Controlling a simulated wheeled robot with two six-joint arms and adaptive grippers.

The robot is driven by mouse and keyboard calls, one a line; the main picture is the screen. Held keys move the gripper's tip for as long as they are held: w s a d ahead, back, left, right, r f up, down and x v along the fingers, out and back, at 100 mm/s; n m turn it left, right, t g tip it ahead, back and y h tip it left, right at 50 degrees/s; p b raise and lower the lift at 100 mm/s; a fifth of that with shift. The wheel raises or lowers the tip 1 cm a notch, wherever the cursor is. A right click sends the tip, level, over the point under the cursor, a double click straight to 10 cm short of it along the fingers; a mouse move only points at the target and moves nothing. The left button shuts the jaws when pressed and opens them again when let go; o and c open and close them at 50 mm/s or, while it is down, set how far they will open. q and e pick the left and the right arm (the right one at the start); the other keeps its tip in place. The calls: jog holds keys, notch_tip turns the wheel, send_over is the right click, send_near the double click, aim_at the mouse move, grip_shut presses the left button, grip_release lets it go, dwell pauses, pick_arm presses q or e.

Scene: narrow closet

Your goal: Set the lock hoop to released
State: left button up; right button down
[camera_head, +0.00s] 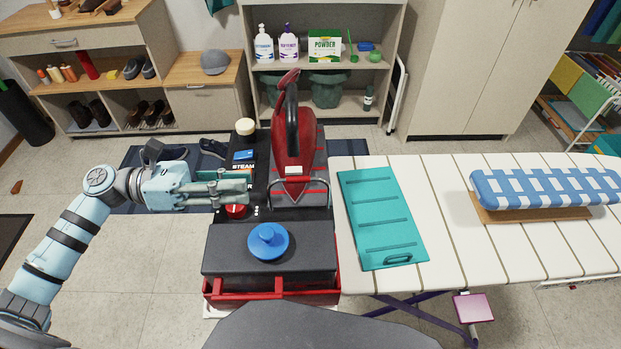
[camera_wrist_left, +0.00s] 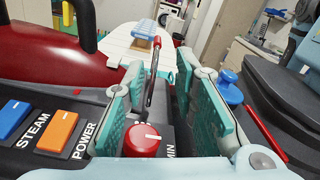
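The lock hoop (camera_head: 290,180), with a red top bar, stands raised across the tip of the red iron (camera_head: 297,140) on the dark steam station (camera_head: 225,240). In the left wrist view the hoop (camera_wrist_left: 152,80) shows nearly edge-on, beyond and between my fingers. My left gripper (camera_head: 247,188) reaches in from the left, over the station's control side, just left of the hoop. Its two teal-padded fingers are apart, with nothing visibly gripped. I cannot tell whether a finger touches the hoop. My right gripper is not in view.
A red knob (camera_wrist_left: 141,139), an orange power switch (camera_wrist_left: 58,132) and a blue steam switch (camera_wrist_left: 14,118) lie close below my left fingers. A blue cap (camera_head: 268,240) sits on the station's front. The ironing board (camera_head: 450,230) extends right, with a teal mat (camera_head: 382,220).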

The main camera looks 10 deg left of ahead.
aim_at(316, 180)
pick_arm(q)
jog(key=p+x, duration=0.1)
jog(key=x, duration=0.5)
jog(key=p+x, duration=0.1)
jog(key=x, duration=0.6)
jog(key=shift+w+a+r, duration=0.1)
jog(key=shift+w+r, duration=0.05)
jog(key=shift+w, duration=0.05)
grip_shut()
